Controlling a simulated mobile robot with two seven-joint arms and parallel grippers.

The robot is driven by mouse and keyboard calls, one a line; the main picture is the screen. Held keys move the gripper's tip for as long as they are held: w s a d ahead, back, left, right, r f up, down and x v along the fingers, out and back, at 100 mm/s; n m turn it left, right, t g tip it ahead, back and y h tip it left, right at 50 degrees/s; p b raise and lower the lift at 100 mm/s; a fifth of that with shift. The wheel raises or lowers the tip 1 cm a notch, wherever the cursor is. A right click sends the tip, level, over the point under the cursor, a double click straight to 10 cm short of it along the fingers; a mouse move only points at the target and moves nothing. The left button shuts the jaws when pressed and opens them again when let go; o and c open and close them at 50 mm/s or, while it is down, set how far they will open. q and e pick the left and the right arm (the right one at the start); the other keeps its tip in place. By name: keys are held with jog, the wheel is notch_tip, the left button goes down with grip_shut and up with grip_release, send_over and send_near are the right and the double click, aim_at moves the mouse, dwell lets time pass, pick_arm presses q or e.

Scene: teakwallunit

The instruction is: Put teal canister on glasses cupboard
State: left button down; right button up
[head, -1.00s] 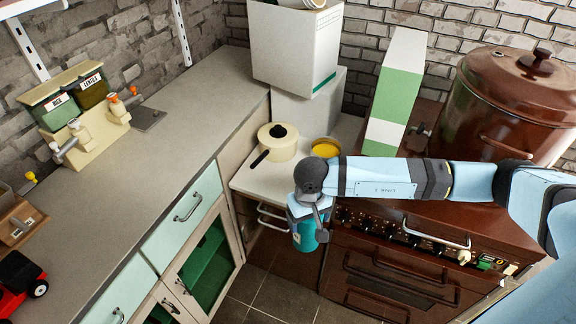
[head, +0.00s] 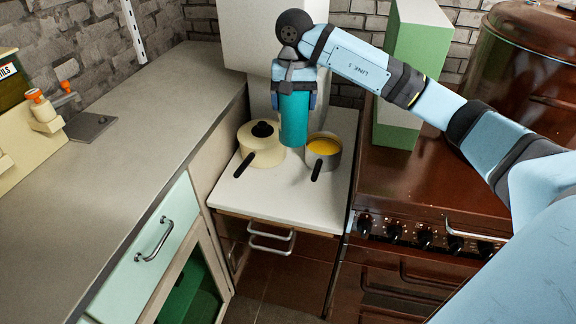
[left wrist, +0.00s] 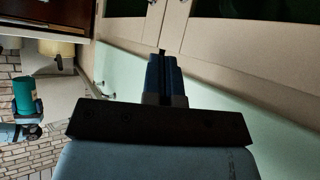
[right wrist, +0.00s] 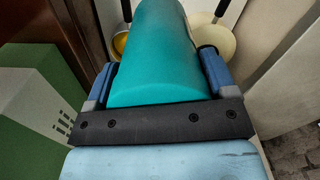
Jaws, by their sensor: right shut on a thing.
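The teal canister (head: 294,120) hangs upright from my right gripper (head: 294,97), above the white worktop between the cream pot and the pan. The right wrist view shows the teal canister (right wrist: 155,55) between both blue fingers of my right gripper (right wrist: 157,75). The left wrist view also shows the teal canister (left wrist: 24,96) at the left. My left gripper (left wrist: 164,72) looks shut and empty, in front of pale cupboard fronts; it is outside the head view. I cannot tell which unit is the glasses cupboard; a glass-fronted cupboard (head: 190,295) stands under the grey counter at lower left.
A lidded cream pot (head: 258,150) and a pan with yellow contents (head: 322,150) stand on the white worktop (head: 285,200). A green-and-white box (head: 415,70) and a brown urn (head: 530,60) stand on the brown stove (head: 430,190). The grey counter (head: 130,140) has much free room.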

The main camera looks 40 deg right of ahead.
notch_tip(320, 180, down, 18)
jog(key=shift+r+b, duration=0.25)
jog(key=shift+b, duration=0.1)
jog(key=shift+f, duration=0.25)
jog(key=o, duration=1)
jog(key=shift+s+r, duration=0.1)
